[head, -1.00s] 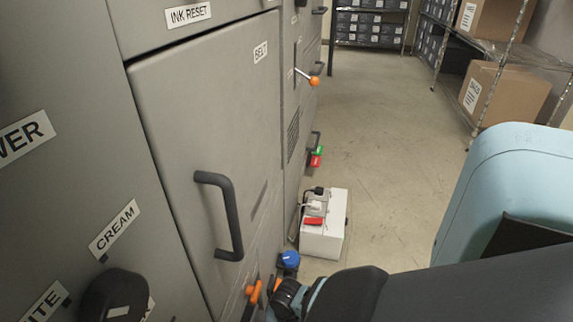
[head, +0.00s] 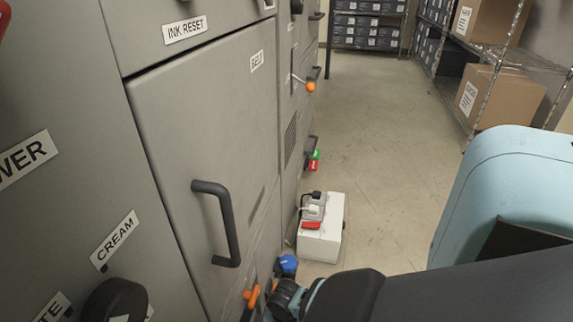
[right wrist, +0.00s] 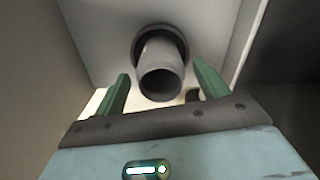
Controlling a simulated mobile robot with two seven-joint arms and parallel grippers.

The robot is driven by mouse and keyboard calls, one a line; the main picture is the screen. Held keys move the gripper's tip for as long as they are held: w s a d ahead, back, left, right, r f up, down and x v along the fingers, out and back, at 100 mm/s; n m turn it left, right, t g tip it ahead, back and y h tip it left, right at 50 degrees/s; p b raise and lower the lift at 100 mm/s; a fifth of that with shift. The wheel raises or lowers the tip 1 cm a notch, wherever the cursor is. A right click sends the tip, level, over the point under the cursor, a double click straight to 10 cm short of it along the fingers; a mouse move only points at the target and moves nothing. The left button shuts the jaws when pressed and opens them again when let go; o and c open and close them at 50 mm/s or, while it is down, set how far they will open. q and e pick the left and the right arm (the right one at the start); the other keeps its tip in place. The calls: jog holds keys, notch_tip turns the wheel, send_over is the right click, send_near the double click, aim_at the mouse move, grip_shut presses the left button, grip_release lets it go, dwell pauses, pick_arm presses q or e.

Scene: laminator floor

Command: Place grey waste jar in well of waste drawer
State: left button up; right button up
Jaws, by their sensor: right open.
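In the right wrist view, a grey cylinder (right wrist: 160,55) with an open round end, which looks like the grey waste jar, shows between and beyond my right gripper's fingers. A dark round ring (right wrist: 182,36) surrounds its far end on a pale grey surface; I cannot tell for sure whether this is the drawer's well. My right gripper (right wrist: 161,76) is open, its green fingers on either side of the cylinder with visible gaps. In the head view the jar and waste drawer cannot be made out, and my right arm hides the lower area. My left gripper is not in view.
The grey machine front with a dark door handle (head: 220,222) fills the left. Orange knobs (head: 252,296) and a blue cap (head: 288,263) sit low beside it. A white box (head: 321,238) stands on the floor.

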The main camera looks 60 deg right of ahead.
pick_arm(q)
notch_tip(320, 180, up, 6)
jog(key=p, duration=0.5)
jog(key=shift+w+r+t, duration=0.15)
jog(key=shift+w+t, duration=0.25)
pick_arm(e)
notch_tip(320, 180, up, 10)
jog(key=shift+r, duration=0.15)
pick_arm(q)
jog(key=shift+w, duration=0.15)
